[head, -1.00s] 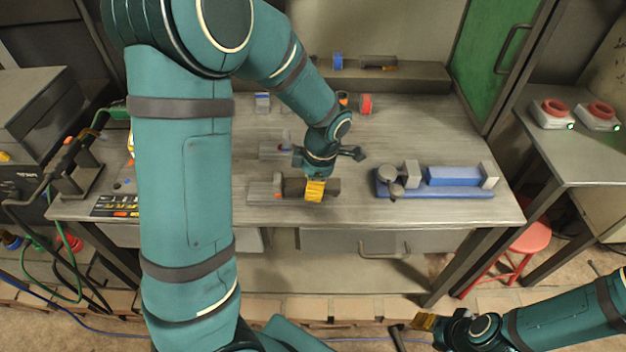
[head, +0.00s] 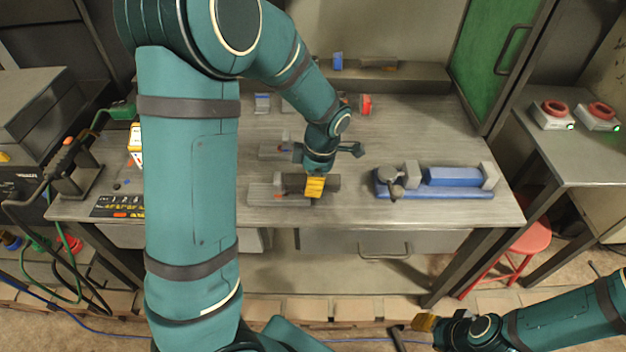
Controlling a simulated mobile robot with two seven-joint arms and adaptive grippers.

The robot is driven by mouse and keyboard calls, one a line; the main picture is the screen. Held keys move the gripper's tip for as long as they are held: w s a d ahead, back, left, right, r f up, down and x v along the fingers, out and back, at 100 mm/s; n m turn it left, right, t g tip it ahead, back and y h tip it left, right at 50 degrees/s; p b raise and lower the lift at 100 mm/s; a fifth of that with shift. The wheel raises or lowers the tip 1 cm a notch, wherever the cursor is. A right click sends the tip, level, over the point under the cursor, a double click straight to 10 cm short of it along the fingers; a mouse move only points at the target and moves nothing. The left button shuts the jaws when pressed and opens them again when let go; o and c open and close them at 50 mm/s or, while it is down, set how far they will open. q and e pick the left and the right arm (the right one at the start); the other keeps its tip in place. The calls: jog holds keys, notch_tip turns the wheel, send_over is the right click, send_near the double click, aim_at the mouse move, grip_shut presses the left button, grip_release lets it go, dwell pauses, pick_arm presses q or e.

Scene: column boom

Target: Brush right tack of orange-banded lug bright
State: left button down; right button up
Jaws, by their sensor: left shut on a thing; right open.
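A grey plate (head: 262,196) with a small upright lug (head: 278,179) lies near the bench's front edge. A small orange mark (head: 278,197) shows at its base. My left gripper (head: 314,188) points down, its yellow fingers just right of the lug, over a dark bar (head: 332,184). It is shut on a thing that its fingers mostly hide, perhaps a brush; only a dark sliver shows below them. I cannot make out the tacks or whether the held thing touches one. My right gripper (head: 424,323) is open and empty, low in front of the bench.
A blue fixture (head: 455,192) with a round grey part stands on the bench at right. Another grey plate (head: 272,151) lies behind my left gripper. A red block (head: 365,105) stands farther back. Two red-topped units (head: 552,114) (head: 600,116) sit on the right side table.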

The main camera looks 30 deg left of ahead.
pick_arm(q)
jog(key=shift+s+d, duration=0.3)
jog(key=shift+s, duration=0.2)
jog(key=shift+s+d, duration=0.25)
jog(key=shift+s, duration=0.2)
jog(key=shift+w+a, duration=0.35)
jog(key=shift+w, duration=0.2)
jog(key=shift+w+a, duration=0.3)
jog(key=shift+w, duration=0.2)
jog(key=shift+s+d, duration=0.3)
jog(key=shift+s, duration=0.25)
jog(key=shift+w+d+r+p, duration=0.2)
jog(key=shift+d+r+p, duration=0.1)
jog(key=shift+r+p, duration=0.65)
jog(key=shift+w+d+r+p, duration=0.15)
jog(key=shift+d+r+p, duration=0.1)
jog(key=shift+r+p, duration=0.7)
jog(key=shift+w+d+r+p, duration=0.25)
jog(key=shift+r+p, duration=0.5)
jog(key=shift+r, duration=0.4)
